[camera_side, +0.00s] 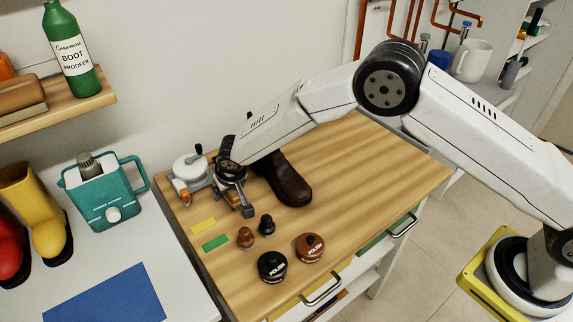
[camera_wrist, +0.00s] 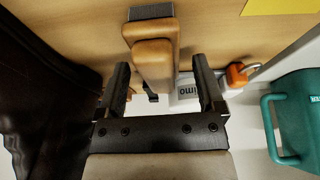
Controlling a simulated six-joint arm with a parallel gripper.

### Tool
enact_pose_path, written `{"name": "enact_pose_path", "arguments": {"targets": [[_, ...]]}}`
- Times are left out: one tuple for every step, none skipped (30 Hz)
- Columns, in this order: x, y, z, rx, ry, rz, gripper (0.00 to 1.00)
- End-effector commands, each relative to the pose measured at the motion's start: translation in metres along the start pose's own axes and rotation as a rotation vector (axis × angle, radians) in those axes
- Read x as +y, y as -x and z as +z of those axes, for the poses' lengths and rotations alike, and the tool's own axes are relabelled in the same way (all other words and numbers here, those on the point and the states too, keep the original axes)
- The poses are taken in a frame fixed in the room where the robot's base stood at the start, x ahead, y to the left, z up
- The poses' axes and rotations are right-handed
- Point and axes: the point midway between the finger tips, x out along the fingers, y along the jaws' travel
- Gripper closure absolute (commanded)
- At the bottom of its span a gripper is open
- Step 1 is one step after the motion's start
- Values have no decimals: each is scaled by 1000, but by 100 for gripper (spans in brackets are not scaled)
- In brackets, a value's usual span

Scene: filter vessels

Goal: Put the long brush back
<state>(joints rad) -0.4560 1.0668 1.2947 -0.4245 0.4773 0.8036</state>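A wooden brush (camera_wrist: 156,66) with a pale brown body shows in the wrist view, ahead of and partly between my fingers. A second wooden piece (camera_wrist: 150,30) with a grey bristle strip at its end lies just beyond it. I cannot tell which is the long brush or whether they are one. My gripper (camera_wrist: 163,75) is open, with a gap visible on each side of the wood. In the side view my gripper (camera_side: 240,198) is low over the far left of the wooden worktop (camera_side: 365,180), beside a dark brown boot (camera_side: 288,182). The brush is not clearly seen there.
A white device (camera_side: 190,172) with an orange part stands left of my gripper. A brown small knob-handled piece (camera_side: 245,238), a dark one (camera_side: 266,225) and two polish tins (camera_side: 272,266) (camera_side: 309,247) stand in front. The worktop's right side is clear.

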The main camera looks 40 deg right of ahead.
Motion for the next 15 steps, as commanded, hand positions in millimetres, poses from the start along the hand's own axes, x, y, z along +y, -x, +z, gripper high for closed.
{"name": "enact_pose_path", "arguments": {"targets": [[0,0,0,0,0,0,13],[0,0,0,0,0,0,13],[0,0,0,0,0,0,13],[0,0,0,0,0,0,13],[0,0,0,0,0,0,13],[0,1,0,0,0,0,13],[0,2,-1,0,0,0,13],[0,2,-1,0,0,0,13],[0,4,-1,0,0,0,13],[0,5,-1,1,0,0,13],[0,6,-1,1,0,0,13],[0,8,-1,0,0,0,13],[0,10,-1,0,0,0,13],[0,12,-2,1,0,0,13],[0,15,-2,1,0,-1,13]]}}
